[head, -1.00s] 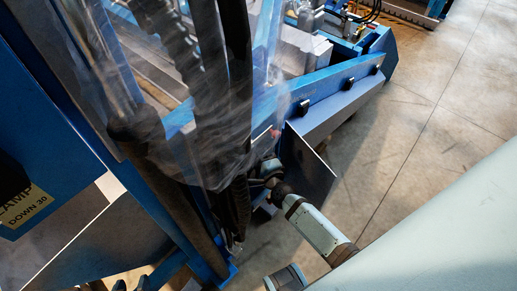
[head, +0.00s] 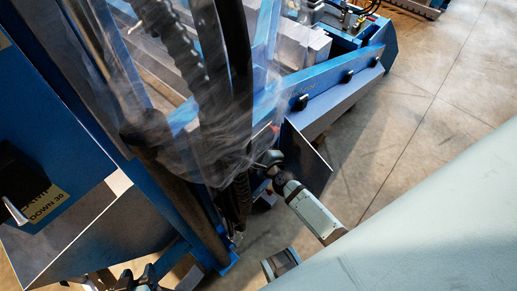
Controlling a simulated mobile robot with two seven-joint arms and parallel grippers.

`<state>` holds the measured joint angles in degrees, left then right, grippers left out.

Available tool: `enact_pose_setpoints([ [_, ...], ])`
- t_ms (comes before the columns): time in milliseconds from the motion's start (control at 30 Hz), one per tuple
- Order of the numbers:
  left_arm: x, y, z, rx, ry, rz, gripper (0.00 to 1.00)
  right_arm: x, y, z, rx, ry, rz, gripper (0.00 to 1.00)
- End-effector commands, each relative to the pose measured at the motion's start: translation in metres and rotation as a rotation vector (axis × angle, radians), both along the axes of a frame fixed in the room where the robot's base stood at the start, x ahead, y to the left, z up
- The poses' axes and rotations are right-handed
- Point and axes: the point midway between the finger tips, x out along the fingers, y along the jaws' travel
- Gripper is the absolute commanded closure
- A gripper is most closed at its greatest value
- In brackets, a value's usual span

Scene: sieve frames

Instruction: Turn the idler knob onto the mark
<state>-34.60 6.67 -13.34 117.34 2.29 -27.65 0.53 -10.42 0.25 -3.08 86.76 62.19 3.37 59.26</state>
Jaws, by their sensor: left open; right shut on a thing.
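My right gripper (head: 268,160) is at the lower end of the belt area, beside a dark triangular plate. Its grey and black wrist comes in from the lower right. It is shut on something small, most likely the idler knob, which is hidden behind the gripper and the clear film. The mark cannot be made out. A dark gripper shape at the bottom left edge, my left gripper (head: 122,280), is partly cut off by the frame. It is open, with nothing seen in it.
Dark belts (head: 238,90) and a hazy clear sheet (head: 205,150) hang in front. A blue beam (head: 325,80) with black knobs runs at upper right. A label reading "DOWN 30" (head: 48,205) is beside a black box (head: 20,175). Concrete floor (head: 420,120) lies open at right.

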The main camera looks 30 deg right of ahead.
Motion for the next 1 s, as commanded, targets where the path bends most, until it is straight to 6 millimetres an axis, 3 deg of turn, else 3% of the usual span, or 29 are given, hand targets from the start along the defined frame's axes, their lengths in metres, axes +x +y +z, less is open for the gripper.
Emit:
enact_pose_setpoints([
  [167,0.0,0.002,0.001,0.006,-0.004,-0.004,0.49,0.0,0.001,0.0,-0.001,0.0,0.002,0.77],
  [200,0.0,0.002,0.002,0.006,-0.005,-0.005,0.49,0.0,0.001,0.0,-0.001,0.0,0.002,0.49],
  [300,0.0,0.003,0.002,0.008,-0.007,-0.007,0.49,0.0,0.0,0.0,-0.001,-0.001,0.001,0.28],
  [667,0.001,0.001,0.004,0.003,-0.007,-0.004,0.49,-0.006,0.0,0.001,-0.002,0.0,0.0,0.28],
  [767,0.001,-0.001,0.005,-0.002,-0.007,0.0,0.49,-0.019,0.0,0.003,-0.001,0.001,0.0,0.28],
  [1000,0.001,-0.003,0.004,-0.008,-0.002,0.003,0.49,-0.073,0.0,0.014,-0.002,0.001,0.0,0.28],
])
